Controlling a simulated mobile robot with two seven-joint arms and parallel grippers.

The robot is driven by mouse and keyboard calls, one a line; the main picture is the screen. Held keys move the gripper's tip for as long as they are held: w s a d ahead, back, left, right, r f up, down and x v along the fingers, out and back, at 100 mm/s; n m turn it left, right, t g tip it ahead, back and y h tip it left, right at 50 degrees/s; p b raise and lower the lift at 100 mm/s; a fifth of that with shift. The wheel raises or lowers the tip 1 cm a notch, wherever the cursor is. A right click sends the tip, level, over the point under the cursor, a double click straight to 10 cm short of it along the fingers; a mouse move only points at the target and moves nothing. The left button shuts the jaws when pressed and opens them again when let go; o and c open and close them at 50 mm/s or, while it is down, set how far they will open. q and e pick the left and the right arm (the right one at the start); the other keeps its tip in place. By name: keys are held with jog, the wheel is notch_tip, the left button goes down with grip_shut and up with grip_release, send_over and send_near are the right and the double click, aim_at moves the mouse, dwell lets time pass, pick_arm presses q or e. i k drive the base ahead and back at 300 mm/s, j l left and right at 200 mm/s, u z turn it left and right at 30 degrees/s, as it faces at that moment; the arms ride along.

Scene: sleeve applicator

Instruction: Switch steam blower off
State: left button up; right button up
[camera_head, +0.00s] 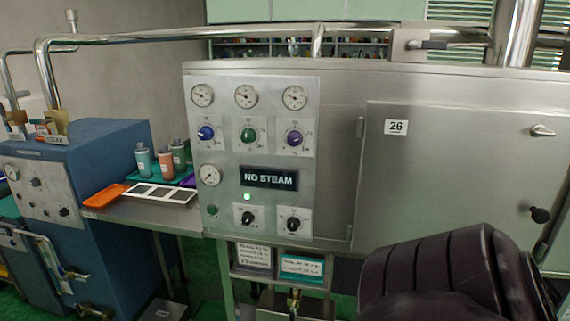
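A steel control panel (230,112) faces me on the large steel machine. It has several round gauges and a row of blue (206,132), green (248,135) and purple (294,139) knobs. Below a dark "NO STEAM" sign (269,178) are a lit green lamp (247,197), a green button (212,210) and two black rotary switches, left (248,218) and right (293,224). Their labels are too small to read, so I cannot tell which control is the steam blower's. A dark ribbed part, probably my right arm, fills the bottom right. Neither gripper shows.
Right of the panel is a closed steel door (455,170) marked 26, with handles on its right side. A blue machine (95,160) stands left. Between them, a steel shelf (150,213) bears cups, an orange tray (104,195) and a sectioned tray. Pipes run above.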

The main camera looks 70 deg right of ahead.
aim_at(248, 217)
jog(key=z, duration=1.85)
